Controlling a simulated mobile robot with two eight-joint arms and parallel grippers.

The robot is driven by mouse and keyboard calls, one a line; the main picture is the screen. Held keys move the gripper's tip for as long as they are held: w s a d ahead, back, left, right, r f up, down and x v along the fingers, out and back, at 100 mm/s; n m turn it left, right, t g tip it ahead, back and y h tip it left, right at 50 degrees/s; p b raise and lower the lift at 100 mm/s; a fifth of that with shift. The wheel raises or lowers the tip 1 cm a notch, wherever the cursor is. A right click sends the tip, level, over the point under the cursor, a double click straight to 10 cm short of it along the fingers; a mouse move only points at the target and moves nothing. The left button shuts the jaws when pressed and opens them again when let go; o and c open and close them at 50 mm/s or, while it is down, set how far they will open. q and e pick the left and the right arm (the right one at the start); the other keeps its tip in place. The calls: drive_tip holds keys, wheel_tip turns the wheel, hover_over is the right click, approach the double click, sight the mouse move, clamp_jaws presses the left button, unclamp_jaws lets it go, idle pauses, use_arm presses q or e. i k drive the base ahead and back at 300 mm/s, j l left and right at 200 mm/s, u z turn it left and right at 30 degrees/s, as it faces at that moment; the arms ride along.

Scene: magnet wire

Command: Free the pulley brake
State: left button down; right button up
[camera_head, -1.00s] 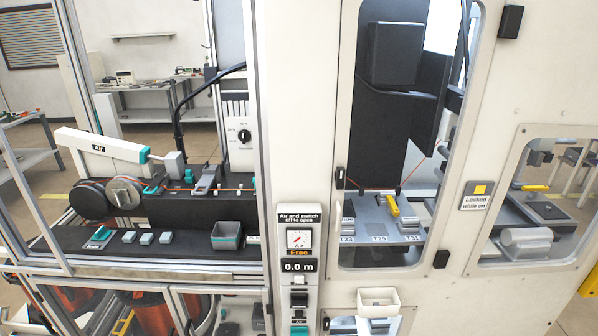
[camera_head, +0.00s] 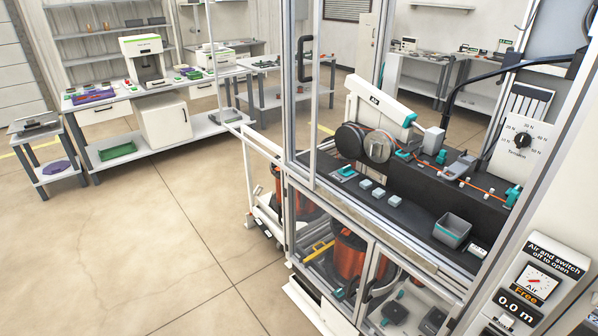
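The machine stands on the right in the head view. Inside its frame are a dark pulley wheel (camera_head: 350,139) and a silver-faced wheel (camera_head: 378,147), side by side. A teal-topped control (camera_head: 344,172) sits on the dark deck below them; its label is too small to read now. An orange wire (camera_head: 480,186) runs right from the wheels along the dark block. The air panel (camera_head: 540,268) at the lower right reads "Air and switch off to open", with "Free" and "0.0 m" below. Neither of my grippers is in view.
Small pale blocks (camera_head: 379,193) and a grey bin (camera_head: 452,230) sit on the deck. A metal post (camera_head: 302,95) stands before the machine's left end. Copper-coloured spools (camera_head: 350,256) are underneath. A bench (camera_head: 165,140) is at back left. The floor (camera_head: 130,235) on the left is clear.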

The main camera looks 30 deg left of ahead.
sight(346, 171)
drive_tip(key=u, duration=0.8)
drive_tip(key=i+l, duration=0.1)
drive_tip(key=i, duration=0.3)
drive_tip(key=i+l+u, duration=0.1)
drive_tip(key=i, duration=0.3)
